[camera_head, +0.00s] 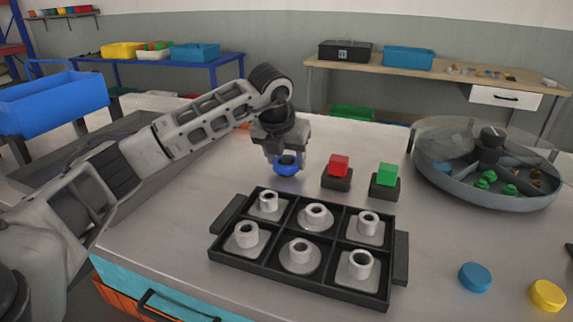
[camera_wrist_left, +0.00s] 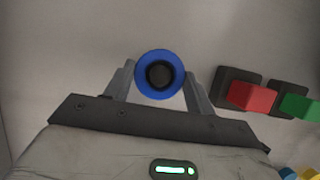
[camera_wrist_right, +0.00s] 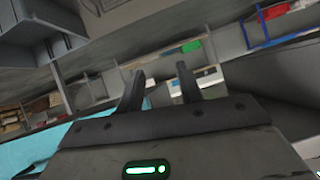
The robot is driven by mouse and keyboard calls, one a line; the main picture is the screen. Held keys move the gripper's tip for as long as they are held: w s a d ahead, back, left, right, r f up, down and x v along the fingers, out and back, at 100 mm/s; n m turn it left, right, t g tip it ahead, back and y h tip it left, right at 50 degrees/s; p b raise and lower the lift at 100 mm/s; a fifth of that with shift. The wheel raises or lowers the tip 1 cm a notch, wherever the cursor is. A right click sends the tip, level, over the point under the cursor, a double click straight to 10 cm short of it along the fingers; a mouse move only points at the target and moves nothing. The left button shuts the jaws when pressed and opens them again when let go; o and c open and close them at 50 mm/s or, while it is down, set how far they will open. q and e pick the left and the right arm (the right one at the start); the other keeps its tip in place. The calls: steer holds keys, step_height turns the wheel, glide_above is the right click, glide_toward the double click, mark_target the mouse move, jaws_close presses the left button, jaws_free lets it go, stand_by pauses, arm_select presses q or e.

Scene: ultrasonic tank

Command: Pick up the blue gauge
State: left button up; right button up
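The blue gauge (camera_head: 286,168) is a blue ring with a dark centre, standing behind the black tray on the grey table. In the left wrist view the gauge (camera_wrist_left: 159,76) sits between the two fingers of my left gripper (camera_wrist_left: 160,82). The fingers lie close along both its sides; whether they press on it I cannot tell. In the head view my left gripper (camera_head: 287,162) points down over the gauge, and I cannot tell if the gauge rests on the table. My right gripper (camera_wrist_right: 160,72) shows only in its own wrist view, open and empty, away from the table objects.
A black tray (camera_head: 214,257) with several pegged white pieces lies in front. A red block (camera_head: 339,166) and a green block (camera_head: 387,175) stand on dark bases to the gauge's right. A round tank (camera_head: 440,188) and blue (camera_head: 475,277) and yellow (camera_head: 548,295) discs are further right.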

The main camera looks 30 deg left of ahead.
arm_select(q)
steer(key=shift+c, duration=1.2)
steer(key=shift+r, duration=0.1)
